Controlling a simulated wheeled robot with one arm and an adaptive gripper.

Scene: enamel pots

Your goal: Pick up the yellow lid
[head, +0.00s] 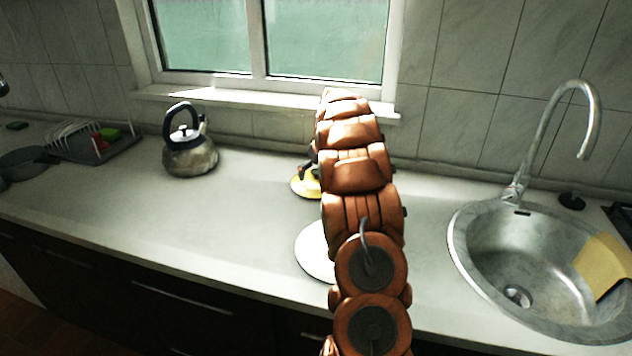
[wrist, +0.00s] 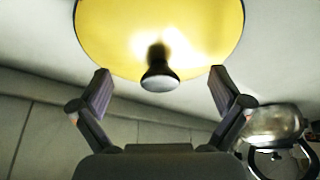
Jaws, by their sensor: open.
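The yellow lid (head: 300,188) lies on the counter behind my arm in the head view, which hides its right part. In the wrist view the yellow lid (wrist: 120,35) fills the top, cut off by the frame edge, with a dark round knob (wrist: 159,78) standing out from it. My gripper (wrist: 160,80) is open. Its two fingers are spread on either side of the knob, with a gap on both sides and nothing held.
A white round item (head: 314,252) lies nearer on the counter, partly hidden by my arm. A kettle (head: 190,155) stands to the left; a dish rack (head: 95,142) is farther left. A sink (head: 490,262) with a yellow cloth (head: 603,262) is right. The counter between kettle and lid is clear.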

